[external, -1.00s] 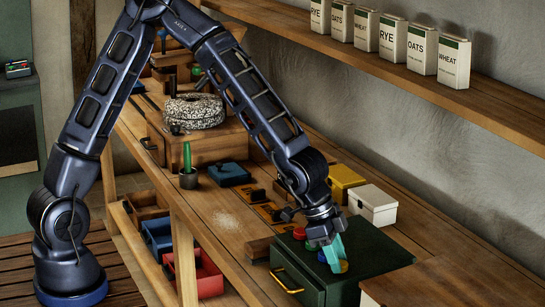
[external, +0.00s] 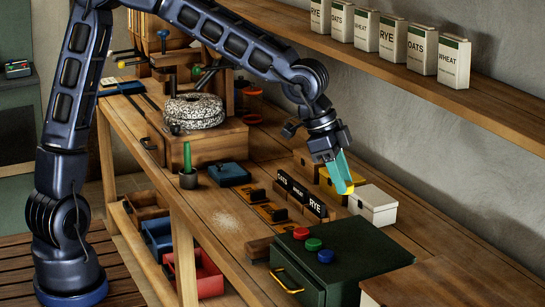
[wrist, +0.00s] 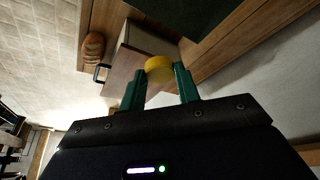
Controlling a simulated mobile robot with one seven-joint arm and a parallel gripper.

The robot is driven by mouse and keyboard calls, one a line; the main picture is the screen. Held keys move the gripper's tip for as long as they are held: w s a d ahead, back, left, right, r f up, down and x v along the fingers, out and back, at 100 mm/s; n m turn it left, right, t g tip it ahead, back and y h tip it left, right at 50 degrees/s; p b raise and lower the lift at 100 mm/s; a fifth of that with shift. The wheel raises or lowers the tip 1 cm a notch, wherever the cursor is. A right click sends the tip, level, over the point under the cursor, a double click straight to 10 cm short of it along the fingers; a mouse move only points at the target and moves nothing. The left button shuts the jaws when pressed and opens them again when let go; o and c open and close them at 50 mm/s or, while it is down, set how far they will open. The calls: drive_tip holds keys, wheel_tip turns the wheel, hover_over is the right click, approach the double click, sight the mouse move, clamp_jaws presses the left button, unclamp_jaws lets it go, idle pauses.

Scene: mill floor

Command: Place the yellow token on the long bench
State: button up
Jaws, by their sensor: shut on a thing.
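The yellow token (external: 349,188) is held at the tips of my gripper (external: 343,180), whose teal fingers are shut on it. It hangs in the air, appearing near the white box in the external view. In the wrist view the yellow token (wrist: 159,68) shows between the two fingertips of my gripper (wrist: 160,84). The long bench (external: 232,240) is the wooden worktop running from the back left to the front right. The token is apart from it.
A dark green chest (external: 355,252) bears a red token (external: 301,233), a green token (external: 313,244) and a blue token (external: 326,256). A white box (external: 372,206), labelled blocks (external: 300,193) and a blue box (external: 229,174) stand on the bench. A shelf (external: 420,85) with tins runs along the wall.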

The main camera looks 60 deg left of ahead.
drive_tip(key=shift+r, duration=0.35)
drive_tip(key=shift+a, duration=0.1)
drive_tip(key=w+a+f, duration=0.2)
drive_tip(key=a+f, duration=0.1)
drive_tip(key=a, duration=0.9)
hover_over(231, 230)
drive_tip(key=a, duration=0.1)
wheel_tip(231, 230, down, 7)
drive_tip(key=shift+s+f, duration=0.2)
drive_tip(key=shift+f, duration=4.75)
drive_tip(key=shift+s+f, duration=0.2)
drive_tip(key=shift+f, duration=4.75)
drive_tip(key=shift+f, duration=0.15)
